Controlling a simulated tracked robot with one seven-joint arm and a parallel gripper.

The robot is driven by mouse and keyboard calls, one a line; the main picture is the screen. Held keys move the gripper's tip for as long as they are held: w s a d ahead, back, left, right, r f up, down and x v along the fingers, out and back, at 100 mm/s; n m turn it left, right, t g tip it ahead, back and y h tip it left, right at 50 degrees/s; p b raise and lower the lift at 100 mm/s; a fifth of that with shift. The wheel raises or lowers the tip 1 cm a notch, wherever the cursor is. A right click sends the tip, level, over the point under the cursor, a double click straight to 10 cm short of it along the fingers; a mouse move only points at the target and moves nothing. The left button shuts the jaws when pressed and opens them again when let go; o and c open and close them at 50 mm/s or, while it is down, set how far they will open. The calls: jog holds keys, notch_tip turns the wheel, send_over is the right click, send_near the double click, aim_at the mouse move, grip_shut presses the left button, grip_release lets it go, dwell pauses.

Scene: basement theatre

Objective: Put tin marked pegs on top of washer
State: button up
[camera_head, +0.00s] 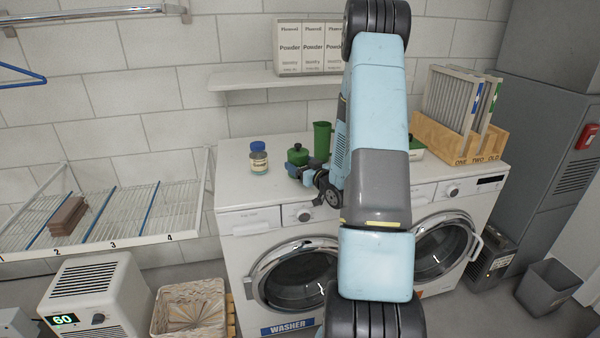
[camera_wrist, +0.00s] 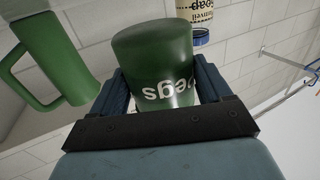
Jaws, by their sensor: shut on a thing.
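The green tin (camera_wrist: 155,55) has white lettering ending in "egs", upside down in the wrist view. My gripper (camera_wrist: 162,88) is shut on it, one finger on each side. In the head view the tin (camera_head: 298,154) is over the top of the washer (camera_head: 240,190), the white machine labelled WASHER at lower left. My gripper (camera_head: 300,170) reaches it there, partly hidden by my arm. I cannot tell whether the tin's base touches the washer top.
A blue-lidded soap jar (camera_head: 258,160) stands left of the tin. A green jug (camera_head: 322,140) stands close behind on the right. A shelf (camera_head: 250,82) with powder boxes (camera_head: 303,47) hangs above. A wooden rack (camera_head: 440,137) stands at right. The washer's front left top is clear.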

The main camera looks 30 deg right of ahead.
jog(key=shift+w+d+f, duration=0.1)
jog(key=shift+d+f, duration=0.1)
jog(key=shift+f, duration=1.55)
jog(key=shift+f, duration=0.15)
jog(key=o, duration=1)
